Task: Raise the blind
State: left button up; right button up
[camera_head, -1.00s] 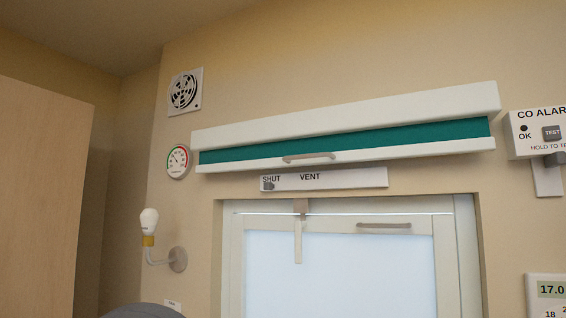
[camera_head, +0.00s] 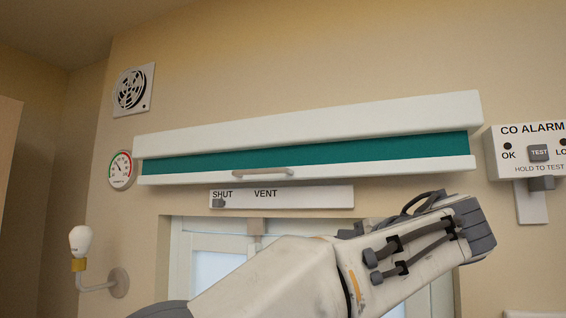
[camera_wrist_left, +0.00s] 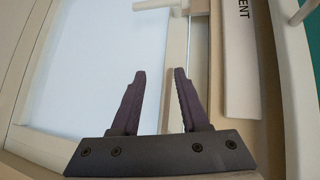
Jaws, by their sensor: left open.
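The blind shows in the head view as a narrow teal strip (camera_head: 315,153) between a white top box (camera_head: 310,122) and a white bottom bar (camera_head: 380,170). A grey-brown handle (camera_head: 262,173) is on the bottom bar. My left arm covers the window below the blind; its fingers are not clear in the head view. In the left wrist view my left gripper (camera_wrist_left: 160,74) is open and empty, in front of the window frame. The white bottom bar (camera_wrist_left: 294,85) and a bit of teal (camera_wrist_left: 314,35) stand at that view's right edge, apart from the fingers. My right gripper is not in view.
A SHUT/VENT slider plate (camera_head: 300,197) sits just under the blind and also shows in the wrist view (camera_wrist_left: 240,60). A CO alarm (camera_head: 530,155) is at right. A round gauge (camera_head: 121,169), fan grille (camera_head: 133,90) and wall lamp (camera_head: 80,242) are at left.

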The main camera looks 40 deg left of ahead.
aim_at(255, 171)
pick_arm(q)
jog(key=s+a+r+n+g+y, duration=0.2)
jog(key=s+a+r+n+y, duration=0.1)
jog(key=r, duration=0.4)
jog(key=s+a+r+n+g+y, duration=0.3)
jog(key=r, duration=0.5)
jog(key=a+p, duration=0.1)
jog(key=a, duration=0.2)
jog(key=a+p, duration=0.2)
jog(key=a, duration=0.1)
jog(key=w+a+p, duration=0.1)
jog(key=a, duration=0.2)
jog(key=shift+a+r, duration=0.1)
jog(key=shift+r, duration=0.3)
jog(key=shift+a, duration=0.3)
grip_shut()
